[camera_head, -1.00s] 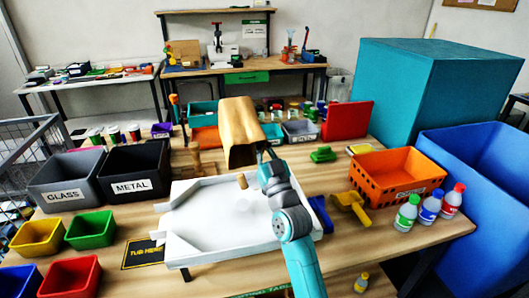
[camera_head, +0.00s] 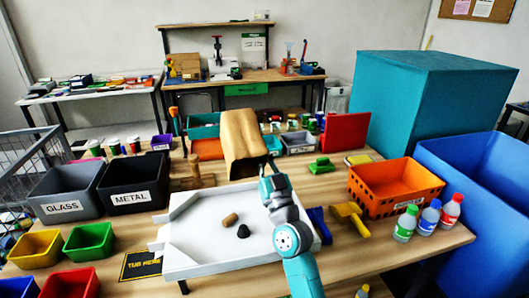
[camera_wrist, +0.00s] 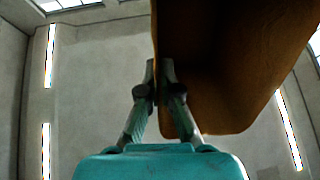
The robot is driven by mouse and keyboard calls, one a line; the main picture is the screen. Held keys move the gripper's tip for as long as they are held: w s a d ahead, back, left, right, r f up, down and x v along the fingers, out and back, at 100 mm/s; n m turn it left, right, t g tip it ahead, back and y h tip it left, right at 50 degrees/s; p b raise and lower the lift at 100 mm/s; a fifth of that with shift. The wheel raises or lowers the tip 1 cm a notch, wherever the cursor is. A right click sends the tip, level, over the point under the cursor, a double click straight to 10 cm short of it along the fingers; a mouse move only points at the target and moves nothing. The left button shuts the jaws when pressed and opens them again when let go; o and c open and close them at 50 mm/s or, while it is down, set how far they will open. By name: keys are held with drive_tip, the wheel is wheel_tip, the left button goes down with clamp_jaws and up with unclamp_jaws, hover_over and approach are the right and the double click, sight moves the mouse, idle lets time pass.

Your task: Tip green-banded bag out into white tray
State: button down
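The brown paper bag (camera_head: 243,143) is tilted above the back of the white tray (camera_head: 184,262), its opening facing down toward the tray. I see no green band on the side facing me. My gripper (camera_head: 266,166) is at the bag's right edge; in the wrist view its fingers (camera_wrist: 159,75) are closed on the bag wall (camera_wrist: 225,65). A brown cork-like piece (camera_head: 230,219) and a dark grey lump (camera_head: 243,231) lie in the tray. The bag's inside is mostly hidden.
An orange crate (camera_head: 385,198), a yellow scoop (camera_head: 351,216) and several bottles (camera_head: 428,218) stand to the right. Small coloured bins (camera_head: 90,241) are front left.

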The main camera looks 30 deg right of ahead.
sight(254, 124)
drive_tip(key=f, duration=0.2)
drive_tip(key=w+f, duration=0.1)
drive_tip(key=shift+a+f+g, duration=0.2)
drive_tip(key=shift+a+g, duration=0.1)
drive_tip(key=r, duration=0.7)
drive_tip(key=shift+w+r, duration=0.15)
drive_tip(key=shift+w, duration=0.25)
drive_tip(key=shift+d+r, duration=0.1)
drive_tip(key=shift+r, duration=0.7)
